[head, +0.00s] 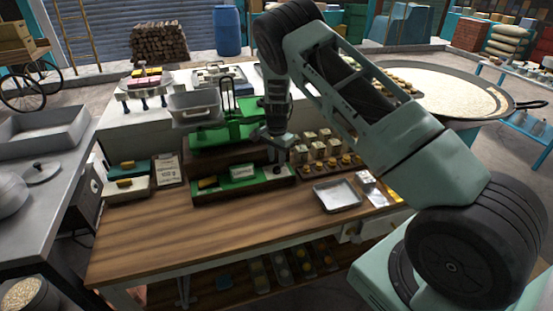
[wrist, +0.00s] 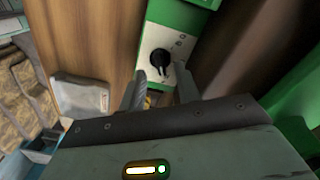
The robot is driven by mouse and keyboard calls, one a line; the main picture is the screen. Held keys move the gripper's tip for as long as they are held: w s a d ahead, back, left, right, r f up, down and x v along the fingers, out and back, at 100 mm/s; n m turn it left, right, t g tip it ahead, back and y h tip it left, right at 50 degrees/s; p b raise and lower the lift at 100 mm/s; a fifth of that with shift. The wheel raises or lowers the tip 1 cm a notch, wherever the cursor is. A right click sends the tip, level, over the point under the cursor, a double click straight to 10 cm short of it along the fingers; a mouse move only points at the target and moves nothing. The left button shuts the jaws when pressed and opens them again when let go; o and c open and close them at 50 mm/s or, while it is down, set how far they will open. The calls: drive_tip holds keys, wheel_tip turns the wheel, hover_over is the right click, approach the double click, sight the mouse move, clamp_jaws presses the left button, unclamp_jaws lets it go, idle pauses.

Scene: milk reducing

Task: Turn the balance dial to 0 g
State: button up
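The balance dial (wrist: 160,60) is a black knob with a pointer on a white plate (wrist: 150,43), with small marks around it that I cannot read. In the head view, the dial (head: 277,170) is small and dark at the right end of the green tray (head: 235,187) in front of the green balance (head: 225,130). My gripper (wrist: 161,90) is open and empty. Its two fingers point toward the dial, which shows beyond and between the tips. In the head view, my gripper (head: 279,152) is just above the dial; contact cannot be made out.
A metal pan (head: 195,108) sits on the balance's left. A written card (head: 168,172) stands at the left. The wooden table's front (head: 220,230) is clear.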

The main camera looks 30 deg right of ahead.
sight(277, 169)
drive_tip(key=shift+f+p, duration=0.4)
drive_tip(key=shift+f, duration=1.05)
clamp_jaws()
